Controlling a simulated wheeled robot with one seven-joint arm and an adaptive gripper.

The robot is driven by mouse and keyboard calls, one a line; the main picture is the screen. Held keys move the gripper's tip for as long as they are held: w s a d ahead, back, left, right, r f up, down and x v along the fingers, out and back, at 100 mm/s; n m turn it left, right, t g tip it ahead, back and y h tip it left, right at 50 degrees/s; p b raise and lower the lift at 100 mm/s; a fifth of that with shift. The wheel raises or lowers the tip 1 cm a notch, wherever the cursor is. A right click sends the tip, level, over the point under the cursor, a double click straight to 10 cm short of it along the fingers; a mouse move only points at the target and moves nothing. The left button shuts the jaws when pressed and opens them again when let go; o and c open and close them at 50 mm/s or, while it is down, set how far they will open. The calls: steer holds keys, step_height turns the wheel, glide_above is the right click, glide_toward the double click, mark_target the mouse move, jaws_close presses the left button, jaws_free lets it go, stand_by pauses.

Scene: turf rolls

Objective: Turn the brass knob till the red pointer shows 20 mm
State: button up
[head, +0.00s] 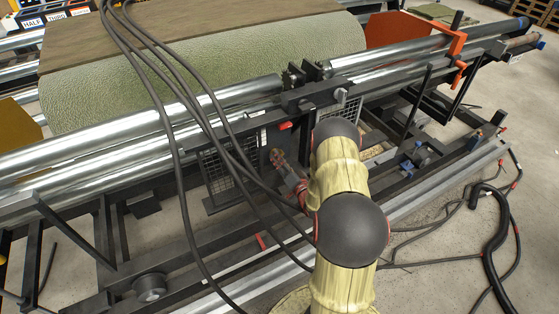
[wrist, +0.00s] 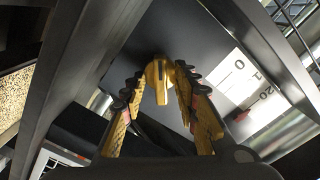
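The brass knob (wrist: 157,82) shows in the wrist view against a dark grey plate. My gripper (wrist: 160,76) has its two yellow fingers with black ribbed pads on either side of the knob, apart, with narrow gaps; contact is not clear. In the head view my gripper (head: 280,163) reaches into the dark machine frame, and the knob cannot be made out there. A white scale (wrist: 232,84) with 0 and 20 marked lies right of the fingers. The small red pointer (wrist: 240,115) is at the scale's lower left edge; its exact reading cannot be told.
Shiny steel rollers (head: 90,145) and a green turf roll (head: 200,75) lie beyond the frame. Black cables (head: 205,130) hang across the left of my arm. Dark beams (wrist: 75,65) enclose the wrist on both sides. Hoses (head: 490,235) lie on the floor at right.

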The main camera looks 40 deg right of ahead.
steer(key=v, duration=1.2)
stand_by(0.5)
